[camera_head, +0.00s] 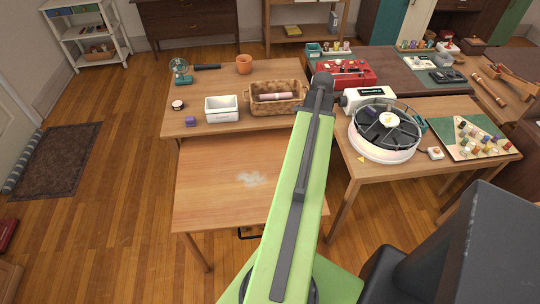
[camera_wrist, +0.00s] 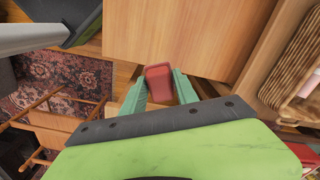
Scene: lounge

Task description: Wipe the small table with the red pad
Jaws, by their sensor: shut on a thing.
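The small table (camera_head: 215,205) is a low wooden table in front of the longer table in the head view. A pale whitish smudge (camera_head: 251,179) lies near the middle of its top. In the wrist view the red pad (camera_wrist: 160,90) sits between the green fingers of my gripper (camera_wrist: 159,76), which is shut on it. A bare wooden top (camera_wrist: 185,30) lies beyond the pad; I cannot tell whether they touch. In the head view my green arm covers the right part of the small table, and the gripper and pad do not show.
The longer table behind holds a wicker basket (camera_head: 290,108), a white tub (camera_head: 222,115), a purple block (camera_head: 190,121) and a terracotta pot (camera_head: 244,64). A round white device (camera_head: 368,150) stands on the right table. The floor left of the small table is clear up to a dark rug (camera_head: 60,160).

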